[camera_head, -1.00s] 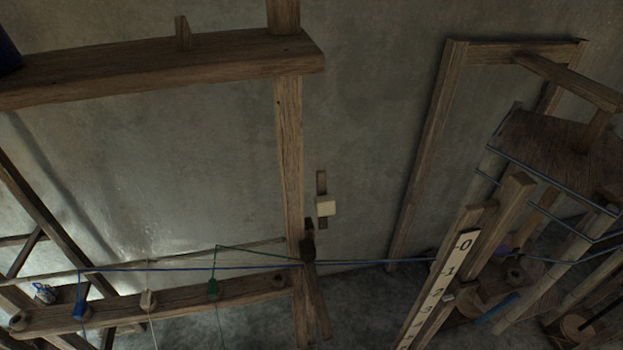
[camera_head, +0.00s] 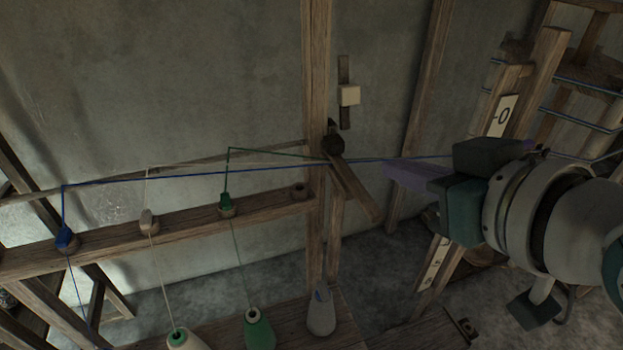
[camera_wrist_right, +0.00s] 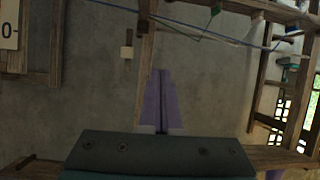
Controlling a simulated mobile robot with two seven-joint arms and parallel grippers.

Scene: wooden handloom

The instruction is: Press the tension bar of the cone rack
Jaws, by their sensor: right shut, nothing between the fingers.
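The cone rack shows as a wooden post (camera_head: 316,60) with a crossbeam (camera_head: 110,233) reaching left. A short wooden bar (camera_head: 352,190) slants down to the right from a dark pivot (camera_head: 332,143) on the post; it looks like the tension bar. A blue yarn runs past the pivot. My right gripper (camera_head: 387,170) comes in from the right with its purple fingers shut and empty. In the picture its tips lie just right of the bar; I cannot tell whether they touch. The closed fingers also show in the right wrist view (camera_wrist_right: 160,73). My left gripper is not in view.
Yarn guides stand on the crossbeam, with a white-green cone (camera_head: 186,340), a green cone (camera_head: 258,328) and a grey cone (camera_head: 320,314) below. A pale block (camera_head: 349,95) hangs on the wall. A numbered scale board (camera_head: 503,116) and wooden frames stand at right, behind my arm.

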